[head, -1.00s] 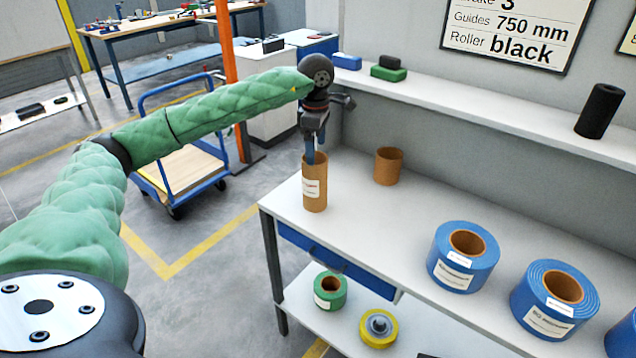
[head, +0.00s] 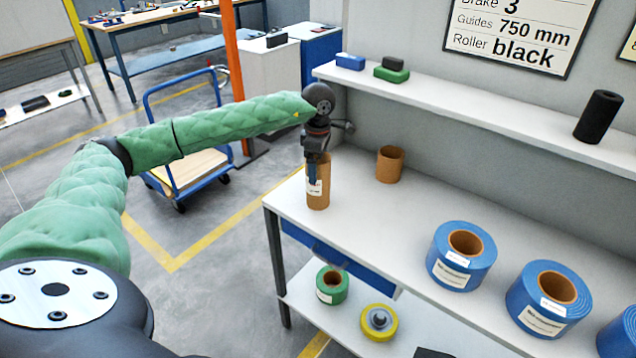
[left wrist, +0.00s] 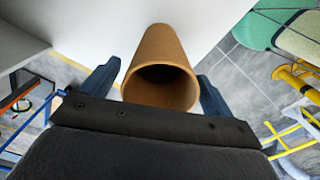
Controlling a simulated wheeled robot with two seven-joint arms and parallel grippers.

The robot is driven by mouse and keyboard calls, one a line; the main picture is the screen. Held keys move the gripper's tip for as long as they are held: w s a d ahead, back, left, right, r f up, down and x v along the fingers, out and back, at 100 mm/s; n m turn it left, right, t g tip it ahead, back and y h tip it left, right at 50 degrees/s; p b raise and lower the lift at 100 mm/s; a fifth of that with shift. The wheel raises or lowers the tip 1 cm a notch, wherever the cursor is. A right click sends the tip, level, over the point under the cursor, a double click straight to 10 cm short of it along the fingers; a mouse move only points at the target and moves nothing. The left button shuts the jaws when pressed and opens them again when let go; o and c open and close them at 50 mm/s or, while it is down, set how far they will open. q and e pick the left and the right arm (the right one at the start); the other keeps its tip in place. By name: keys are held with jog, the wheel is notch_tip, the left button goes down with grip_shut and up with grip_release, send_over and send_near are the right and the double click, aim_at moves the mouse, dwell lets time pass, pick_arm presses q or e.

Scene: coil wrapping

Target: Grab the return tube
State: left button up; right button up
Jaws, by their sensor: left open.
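A tall brown cardboard tube with a white label (head: 318,196) stands upright at the near left corner of the bench. My left gripper (head: 312,172) points down over its top, with one blue finger in front of the tube's upper side. In the left wrist view the open gripper (left wrist: 157,88) has a blue finger on each side of the tube (left wrist: 160,52), whose round mouth faces the camera. I cannot tell whether the fingers touch it. A shorter brown tube (head: 390,164) stands behind it to the right. My right gripper is not in view.
Large blue rolls (head: 462,256) stand on the right of the white bench (head: 385,215). A green roll (head: 332,285) and a yellow roll (head: 379,322) lie on the lower shelf. A wall shelf (head: 470,108) runs behind, holding a black roller (head: 598,116). The bench middle is clear.

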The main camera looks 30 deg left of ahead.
pick_arm(q)
jog(key=shift+f, duration=0.1)
jog(key=c, duration=1.4)
jog(key=shift+o, duration=0.2)
